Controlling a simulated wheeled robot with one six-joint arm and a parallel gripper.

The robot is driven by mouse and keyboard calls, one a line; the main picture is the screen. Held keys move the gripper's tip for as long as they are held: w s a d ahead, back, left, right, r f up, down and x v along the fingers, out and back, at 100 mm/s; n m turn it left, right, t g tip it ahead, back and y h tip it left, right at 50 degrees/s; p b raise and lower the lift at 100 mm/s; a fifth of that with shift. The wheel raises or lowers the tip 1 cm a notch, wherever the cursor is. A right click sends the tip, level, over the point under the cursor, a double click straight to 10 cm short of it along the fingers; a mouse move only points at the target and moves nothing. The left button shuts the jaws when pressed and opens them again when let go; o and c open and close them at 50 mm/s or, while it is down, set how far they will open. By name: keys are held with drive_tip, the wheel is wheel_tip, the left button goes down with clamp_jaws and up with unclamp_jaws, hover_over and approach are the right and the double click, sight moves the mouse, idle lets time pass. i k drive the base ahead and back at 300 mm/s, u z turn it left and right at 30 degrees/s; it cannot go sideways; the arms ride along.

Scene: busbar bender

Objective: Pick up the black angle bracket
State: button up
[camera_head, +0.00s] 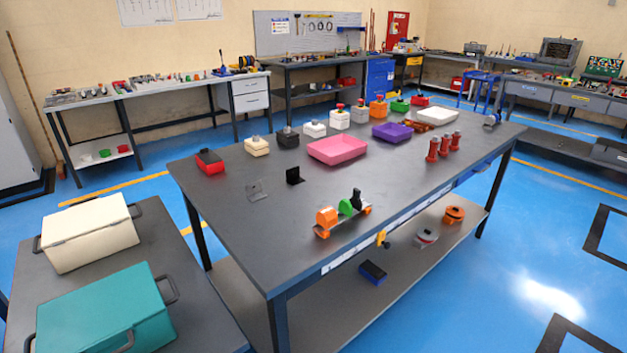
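The black angle bracket (294,176) stands on the dark grey workbench (235,235), left of its middle, with one plate upright and one flat on the top. My gripper is not in view.
A rail with orange, green and black parts (343,213) lies at the bench's front edge. Several red parts (443,147) stand to the right. A red-black block (209,161) is at the left. The bench top before the bracket is clear.

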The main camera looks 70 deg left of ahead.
sight(293, 176)
drive_tip(key=u, duration=0.35)
drive_tip(key=i, duration=1.4)
drive_tip(key=u, duration=1)
drive_tip(key=i, duration=1.1)
drive_tip(key=u, duration=1.65)
drive_tip(key=i, duration=0.6)
drive_tip(key=u, duration=0.55)
